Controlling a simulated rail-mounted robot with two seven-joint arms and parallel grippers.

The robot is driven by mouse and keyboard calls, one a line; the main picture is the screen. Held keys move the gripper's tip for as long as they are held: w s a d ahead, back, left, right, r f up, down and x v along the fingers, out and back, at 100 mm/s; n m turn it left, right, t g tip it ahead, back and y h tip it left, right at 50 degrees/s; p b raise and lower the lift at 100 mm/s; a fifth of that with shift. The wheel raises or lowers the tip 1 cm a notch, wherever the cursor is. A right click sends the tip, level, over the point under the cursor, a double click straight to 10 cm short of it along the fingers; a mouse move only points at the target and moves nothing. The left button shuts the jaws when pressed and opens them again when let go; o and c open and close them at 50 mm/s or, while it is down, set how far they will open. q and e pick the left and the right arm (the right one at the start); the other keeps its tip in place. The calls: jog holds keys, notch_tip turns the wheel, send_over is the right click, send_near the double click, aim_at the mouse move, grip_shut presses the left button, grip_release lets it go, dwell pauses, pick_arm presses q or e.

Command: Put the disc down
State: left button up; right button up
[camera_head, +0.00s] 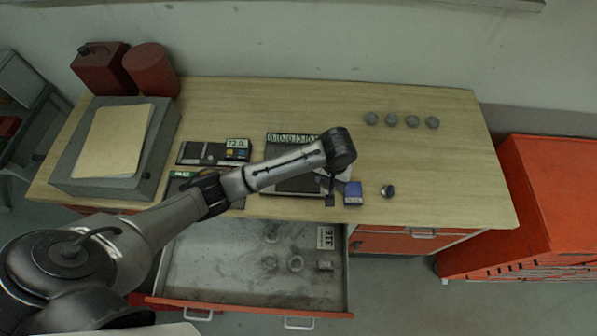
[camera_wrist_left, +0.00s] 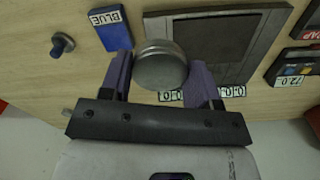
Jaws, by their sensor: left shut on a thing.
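A round grey metal disc (camera_wrist_left: 160,65) sits between the two purple fingers of my left gripper (camera_wrist_left: 160,78) in the left wrist view. The gripper is shut on it and holds it over the workbench, near the dark flat tray (camera_wrist_left: 218,40) and the blue block labelled BLUE (camera_wrist_left: 112,30). In the head view my left gripper (camera_head: 333,187) hangs down over the front of the bench (camera_head: 440,170), just left of the blue block (camera_head: 353,193). The held disc cannot be made out clearly there. My right gripper is not in view.
Several grey discs (camera_head: 391,120) stand in a row at the back right. A small dark knob (camera_head: 387,191) is right of the blue block. An open drawer (camera_head: 210,265) juts out below the front edge. The right part of the bench top is mostly clear.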

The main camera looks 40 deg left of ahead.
pick_arm(q)
jog(key=a+f, duration=0.2)
jog(key=a, duration=0.1)
jog(key=a+f+p, duration=0.1)
jog(key=a+f, duration=0.1)
jog(key=a, duration=0.2)
jog(key=a+f, duration=0.3)
jog(key=a, duration=0.1)
jog(key=shift+s+a, duration=0.25)
jog(key=shift+s, duration=0.1)
notch_tip(320, 180, down, 3)
jog(key=shift+f+p, duration=0.2)
jog(key=shift+p, duration=0.25)
jog(key=shift+f, duration=0.2)
jog(key=shift+f, duration=0.2)
jog(key=o, duration=1.1)
jog(key=shift+o, duration=0.2)
jog(key=shift+r, duration=0.1)
